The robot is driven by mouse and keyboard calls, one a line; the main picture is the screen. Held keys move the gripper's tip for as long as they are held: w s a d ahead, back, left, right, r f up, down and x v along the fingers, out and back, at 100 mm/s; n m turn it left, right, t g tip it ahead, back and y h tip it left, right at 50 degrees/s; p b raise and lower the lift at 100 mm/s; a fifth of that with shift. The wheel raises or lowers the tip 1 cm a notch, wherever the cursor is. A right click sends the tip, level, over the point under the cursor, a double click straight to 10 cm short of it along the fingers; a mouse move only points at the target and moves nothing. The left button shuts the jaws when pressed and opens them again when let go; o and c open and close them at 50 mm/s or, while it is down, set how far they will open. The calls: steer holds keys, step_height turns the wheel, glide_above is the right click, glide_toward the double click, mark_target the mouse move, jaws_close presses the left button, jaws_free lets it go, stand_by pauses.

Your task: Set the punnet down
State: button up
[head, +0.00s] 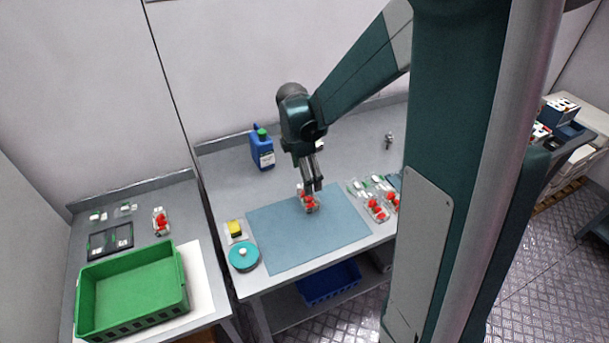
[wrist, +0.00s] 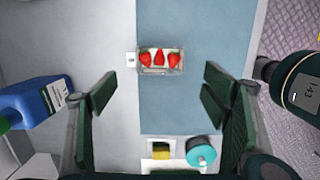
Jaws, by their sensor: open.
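The punnet (head: 308,204) is a small clear box with red strawberries in it. It stands upright at the far edge of the blue mat (head: 290,235). In the wrist view the punnet (wrist: 159,60) shows three berries and a white tab on its left end. It lies mostly on the mat (wrist: 195,110), its left end over the edge onto the grey bench. My gripper (head: 312,187) is just above the punnet in the head view. In the wrist view my gripper (wrist: 159,90) is open, its fingers wide apart and clear of the punnet on both sides.
A blue bottle (head: 262,152) stands at the back left of the bench. A yellow sponge (head: 235,229) and a round teal tub (head: 244,257) are left of the mat. More punnets (head: 376,208) stand at its right. A green crate (head: 130,290) is on the left bench. Most of the mat is clear.

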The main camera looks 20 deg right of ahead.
steer(key=shift+r, duration=0.1)
steer(key=s+a+r+m+t, duration=0.3)
steer(key=s+r+m, duration=0.5)
steer(key=s, duration=0.3)
steer(key=s+a+r+m+t+y, duration=0.1)
steer(key=s+a+r+m+t, duration=0.3)
steer(key=s+r+m, duration=0.5)
steer(key=s+a+m, duration=0.1)
steer(key=s+a, duration=0.1)
steer(key=shift+s+a, duration=0.25)
steer(key=shift+s, duration=0.1)
